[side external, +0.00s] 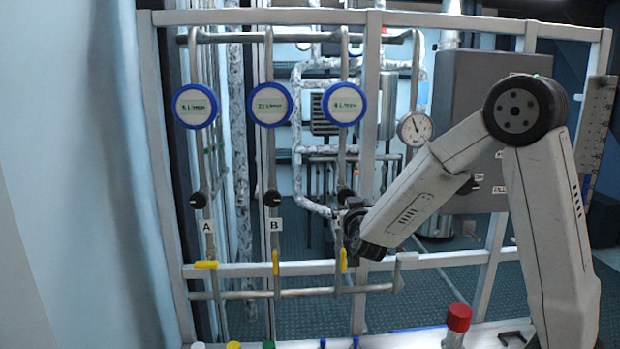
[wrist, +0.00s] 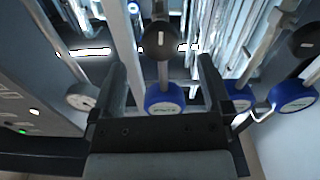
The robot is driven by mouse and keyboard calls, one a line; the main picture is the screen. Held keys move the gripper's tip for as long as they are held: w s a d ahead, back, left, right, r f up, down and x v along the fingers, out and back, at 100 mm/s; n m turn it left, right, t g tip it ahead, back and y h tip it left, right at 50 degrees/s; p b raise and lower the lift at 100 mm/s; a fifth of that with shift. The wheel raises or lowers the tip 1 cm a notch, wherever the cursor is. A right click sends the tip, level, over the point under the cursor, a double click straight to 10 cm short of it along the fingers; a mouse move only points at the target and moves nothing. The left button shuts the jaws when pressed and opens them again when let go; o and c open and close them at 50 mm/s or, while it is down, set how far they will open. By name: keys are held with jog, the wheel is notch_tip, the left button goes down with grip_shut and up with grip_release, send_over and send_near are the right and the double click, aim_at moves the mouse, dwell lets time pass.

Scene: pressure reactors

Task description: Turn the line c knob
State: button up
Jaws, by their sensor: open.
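The line c knob (side external: 345,193) is a round black knob on the third vertical pipe from the left, below a blue-rimmed dial. In the wrist view the black knob (wrist: 159,42) shows a white mark on its face and sits between my fingers near their tips. My gripper (wrist: 161,68) is open, with one finger to each side of the knob. I cannot tell whether either finger touches it. In the side view my gripper (side external: 350,214) is in front of the third pipe, just below the knob, and covers most of that line's label.
Similar black knobs sit on line A (side external: 199,200) and line B (side external: 272,198) to the left. Yellow valve handles (side external: 343,260) are lower on the pipes. A pressure gauge (side external: 414,128) is at the right. A red-capped container (side external: 457,322) stands at the front.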

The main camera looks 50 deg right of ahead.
aim_at(345, 195)
jog(key=shift+x, duration=3.85)
jog(key=c, duration=1.3)
jog(key=shift+n, duration=1.3)
jog(key=o, duration=1.3)
jog(key=shift+s, duration=0.1)
jog(key=v, duration=0.7)
jog(key=shift+s+a, duration=0.25)
jog(key=shift+a, duration=0.05)
